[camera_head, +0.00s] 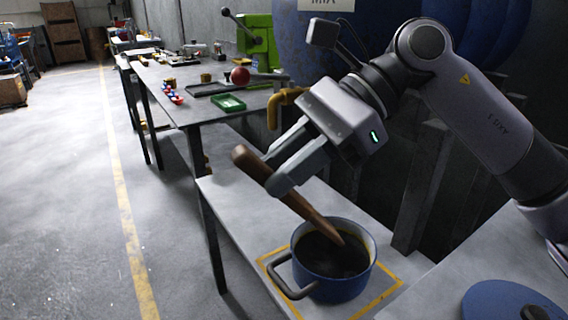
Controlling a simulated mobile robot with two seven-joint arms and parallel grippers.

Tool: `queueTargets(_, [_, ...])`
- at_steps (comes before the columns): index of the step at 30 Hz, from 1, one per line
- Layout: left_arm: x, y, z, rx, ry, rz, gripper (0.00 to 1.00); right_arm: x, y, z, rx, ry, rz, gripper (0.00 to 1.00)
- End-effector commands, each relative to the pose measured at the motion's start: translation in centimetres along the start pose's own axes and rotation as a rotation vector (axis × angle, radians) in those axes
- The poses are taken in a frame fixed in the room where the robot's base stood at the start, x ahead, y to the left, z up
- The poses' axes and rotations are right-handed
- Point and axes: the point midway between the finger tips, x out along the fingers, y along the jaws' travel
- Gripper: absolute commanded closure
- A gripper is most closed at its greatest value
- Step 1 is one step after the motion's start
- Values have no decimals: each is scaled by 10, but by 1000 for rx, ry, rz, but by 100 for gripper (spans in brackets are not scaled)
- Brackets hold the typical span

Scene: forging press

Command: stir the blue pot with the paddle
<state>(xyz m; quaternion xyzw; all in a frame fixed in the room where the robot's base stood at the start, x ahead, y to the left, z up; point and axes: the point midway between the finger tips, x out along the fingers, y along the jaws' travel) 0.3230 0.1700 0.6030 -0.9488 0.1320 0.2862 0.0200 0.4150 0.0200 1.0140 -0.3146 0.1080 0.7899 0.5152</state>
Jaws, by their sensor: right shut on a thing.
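The blue pot (340,288) stands on the grey bench inside a yellow marked square, with its handle toward the front left. Dark contents show inside it. The paddle's top end sticks out to the left of the fingers. My left gripper is not in view.
A blue lid (490,302) with a dark knob lies on the surface at the lower right. A farther table holds a green tray (228,103), a red ball (240,76) and small parts. A yellow pipe (283,98) stands behind the gripper.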

Motion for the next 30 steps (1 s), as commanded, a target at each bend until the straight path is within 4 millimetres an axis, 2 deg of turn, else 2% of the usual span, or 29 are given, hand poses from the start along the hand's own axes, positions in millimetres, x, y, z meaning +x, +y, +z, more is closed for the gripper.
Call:
queueTargets(8, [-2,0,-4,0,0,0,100,-3,-1,4,-1,0,-1,100])
queueTargets(19, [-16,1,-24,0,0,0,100,-24,-6,31,0,0,-1,100])
queueTargets(30, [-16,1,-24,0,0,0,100,-24,-6,31,0,0,0,100])
